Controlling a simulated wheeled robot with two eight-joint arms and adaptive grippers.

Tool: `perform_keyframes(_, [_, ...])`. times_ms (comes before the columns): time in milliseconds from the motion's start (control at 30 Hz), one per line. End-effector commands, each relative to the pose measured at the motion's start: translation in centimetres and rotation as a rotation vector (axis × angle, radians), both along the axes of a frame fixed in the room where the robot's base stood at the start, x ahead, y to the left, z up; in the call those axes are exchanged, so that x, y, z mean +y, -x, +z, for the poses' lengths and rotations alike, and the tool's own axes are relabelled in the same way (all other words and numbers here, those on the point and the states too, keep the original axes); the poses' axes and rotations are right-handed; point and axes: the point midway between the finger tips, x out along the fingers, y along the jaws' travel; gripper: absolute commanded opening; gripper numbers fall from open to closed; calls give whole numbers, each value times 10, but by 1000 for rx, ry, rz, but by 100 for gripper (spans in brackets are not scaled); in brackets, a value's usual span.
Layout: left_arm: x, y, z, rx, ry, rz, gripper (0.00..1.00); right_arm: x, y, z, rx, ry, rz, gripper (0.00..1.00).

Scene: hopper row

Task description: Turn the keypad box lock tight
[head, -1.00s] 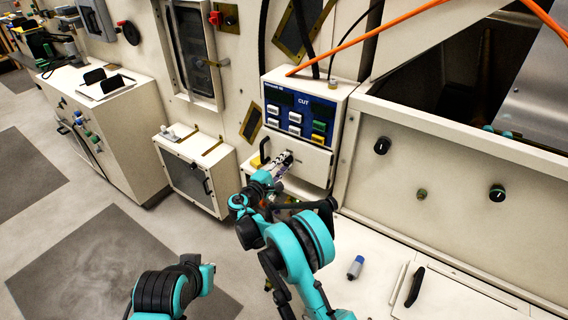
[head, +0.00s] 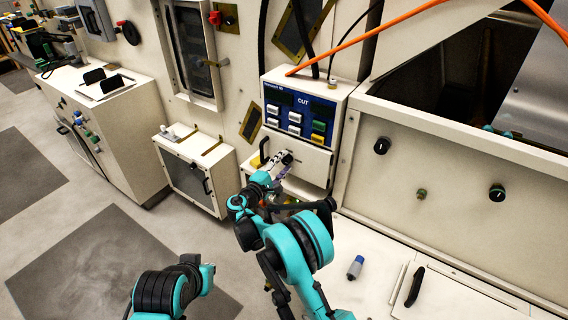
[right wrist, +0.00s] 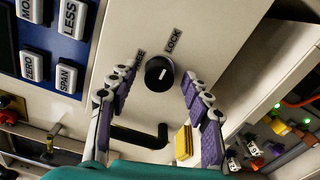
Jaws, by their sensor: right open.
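The keypad box (head: 306,110) is a white unit with a blue panel of white, yellow and green keys. Its black round lock knob (head: 287,158) is on the white front below the keys. In the right wrist view the knob (right wrist: 159,73) has a short white mark, and a LOCK label lies to its upper right. Another label at its left is partly hidden by a finger. My right gripper (head: 277,168) is open at the knob. In the right wrist view its fingers (right wrist: 158,80) stand either side of the knob, apart from it.
A black handle (right wrist: 140,136) sits below the knob, with a yellow block (right wrist: 183,143) near the right finger. A blue-and-grey bottle (head: 355,267) lies on the white ledge at right. An orange cable (head: 372,35) crosses above the box.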

Motion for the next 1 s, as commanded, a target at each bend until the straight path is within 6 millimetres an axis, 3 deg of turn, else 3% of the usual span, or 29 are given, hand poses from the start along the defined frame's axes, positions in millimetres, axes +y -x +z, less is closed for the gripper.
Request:
perform_keyframes(400, [0, 0, 0, 0, 0, 0, 0, 36, 53, 0, 0, 0, 1, 49])
perform_keyframes(1000, [0, 0, 0, 0, 0, 0, 0, 39, 57, 0, 0, 0, 0, 49])
